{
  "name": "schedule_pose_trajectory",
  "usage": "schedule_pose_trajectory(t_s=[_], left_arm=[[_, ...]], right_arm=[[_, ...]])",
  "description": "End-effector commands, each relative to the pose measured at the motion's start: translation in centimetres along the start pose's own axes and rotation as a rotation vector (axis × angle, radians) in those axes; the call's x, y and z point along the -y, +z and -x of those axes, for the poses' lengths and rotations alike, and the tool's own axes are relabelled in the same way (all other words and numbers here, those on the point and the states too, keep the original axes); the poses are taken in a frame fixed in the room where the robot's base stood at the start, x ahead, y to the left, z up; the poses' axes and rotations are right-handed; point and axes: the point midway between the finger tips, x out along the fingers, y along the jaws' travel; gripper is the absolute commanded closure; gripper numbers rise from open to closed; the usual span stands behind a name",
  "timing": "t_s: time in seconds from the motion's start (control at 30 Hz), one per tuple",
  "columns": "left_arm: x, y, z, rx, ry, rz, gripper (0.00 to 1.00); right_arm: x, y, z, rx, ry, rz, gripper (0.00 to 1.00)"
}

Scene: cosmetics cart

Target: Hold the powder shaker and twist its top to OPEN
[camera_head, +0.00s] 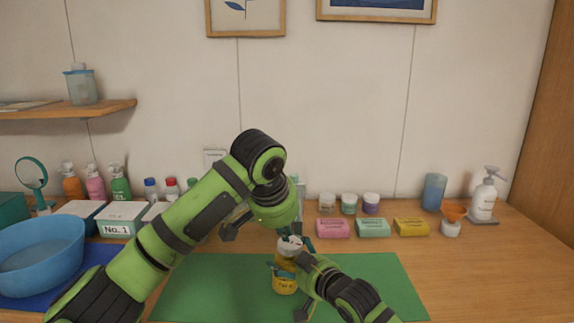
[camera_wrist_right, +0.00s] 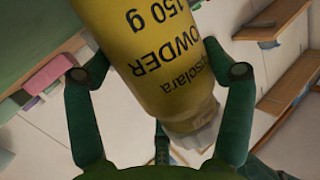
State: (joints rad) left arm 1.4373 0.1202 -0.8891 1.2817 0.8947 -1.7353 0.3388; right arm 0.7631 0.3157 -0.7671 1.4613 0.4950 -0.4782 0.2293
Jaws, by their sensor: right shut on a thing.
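The powder shaker (camera_head: 284,286) is a yellow bottle with dark lettering and a pale top (camera_head: 290,243), roughly upright over the green mat (camera_head: 215,285). My right gripper (camera_head: 284,270) is shut around its body from the right. In the right wrist view the yellow body (camera_wrist_right: 150,60) sits between both fingers (camera_wrist_right: 162,73), and the pale top (camera_wrist_right: 190,130) points down in the picture. My left gripper (camera_head: 293,236) is at the pale top from above. Dark finger parts show beside the top in both views. Its grip on the top is largely hidden.
Behind the mat stand pink (camera_head: 333,228), green (camera_head: 373,227) and yellow (camera_head: 411,227) boxes and small jars (camera_head: 349,204). A blue basin (camera_head: 40,255) is at left. A pump bottle (camera_head: 483,200) stands at right.

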Motion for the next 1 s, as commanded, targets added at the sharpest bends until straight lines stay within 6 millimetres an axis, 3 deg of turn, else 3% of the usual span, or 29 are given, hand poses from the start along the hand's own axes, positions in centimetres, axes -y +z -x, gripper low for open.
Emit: schedule_pose_trajectory(t_s=[0.47,0.5,0.53,1.0], left_arm=[[0.03,-0.41,0.82,0.002,0.000,0.001,1.00],[0.03,-0.40,0.82,0.002,0.000,0.001,1.00],[0.03,-0.40,0.81,0.002,0.000,0.001,1.00],[0.05,-0.39,0.81,0.002,-0.001,0.001,1.00]], right_arm=[[-0.29,0.28,0.02,0.007,0.006,0.001,0.54],[-0.30,0.28,0.02,0.007,0.006,0.001,0.06],[-0.30,0.28,0.02,0.007,0.006,0.001,0.00],[-0.24,0.11,0.49,0.002,0.004,0.000,0.00]])
